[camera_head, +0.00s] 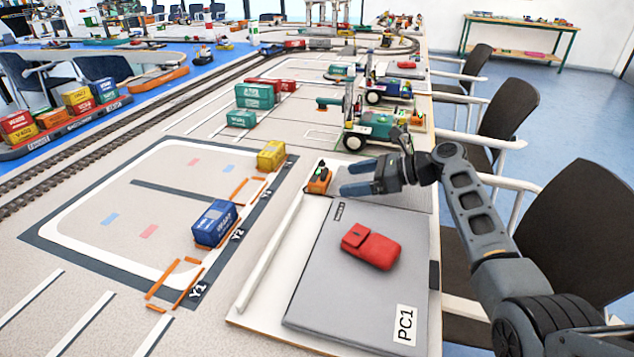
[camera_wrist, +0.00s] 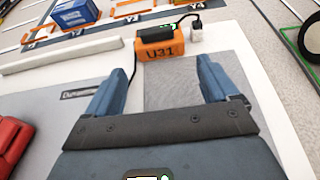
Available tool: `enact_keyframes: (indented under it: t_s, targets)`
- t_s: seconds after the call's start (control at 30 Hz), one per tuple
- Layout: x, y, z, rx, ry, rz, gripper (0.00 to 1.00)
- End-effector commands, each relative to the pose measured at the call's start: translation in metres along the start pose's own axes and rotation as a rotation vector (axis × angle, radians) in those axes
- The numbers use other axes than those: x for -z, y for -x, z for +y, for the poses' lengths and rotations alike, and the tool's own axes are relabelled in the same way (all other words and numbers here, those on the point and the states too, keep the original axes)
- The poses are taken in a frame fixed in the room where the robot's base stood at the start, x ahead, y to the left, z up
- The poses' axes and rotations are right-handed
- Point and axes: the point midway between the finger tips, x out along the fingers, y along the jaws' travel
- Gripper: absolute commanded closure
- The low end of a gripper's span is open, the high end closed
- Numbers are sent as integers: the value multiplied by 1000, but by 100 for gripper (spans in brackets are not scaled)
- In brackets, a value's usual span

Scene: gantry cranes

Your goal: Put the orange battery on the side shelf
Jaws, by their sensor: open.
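The orange battery (camera_head: 319,180) stands at the far end of the white board beside the grey pad. In the wrist view the orange battery (camera_wrist: 155,48) is marked U31, has a dark top, and a black cable runs from it to a small white plug. My gripper (camera_head: 352,178) is open and empty, just right of the battery in the head view. In the wrist view its two blue fingers (camera_wrist: 160,88) point toward the battery, which sits beyond the tips, apart from them. I cannot pick out a side shelf with certainty.
A red pouch (camera_head: 371,246) lies on the grey PC1 pad (camera_head: 330,300). A white strip (camera_head: 268,255) runs along its left. Blue (camera_head: 215,223) and yellow (camera_head: 271,155) containers stand further left. A toy vehicle (camera_head: 375,130) is behind my gripper. Chairs (camera_head: 575,235) line the right side.

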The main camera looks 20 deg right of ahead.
Motion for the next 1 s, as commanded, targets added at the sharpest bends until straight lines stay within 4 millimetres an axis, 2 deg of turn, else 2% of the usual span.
enact_keyframes:
  t_s: [0.4,0.73,1.0]
  targets:
    - [-7,-52,0,-1,0,1,13]
    - [-8,-57,0,0,0,1,13]
    - [-8,-57,-1,0,1,1,39]
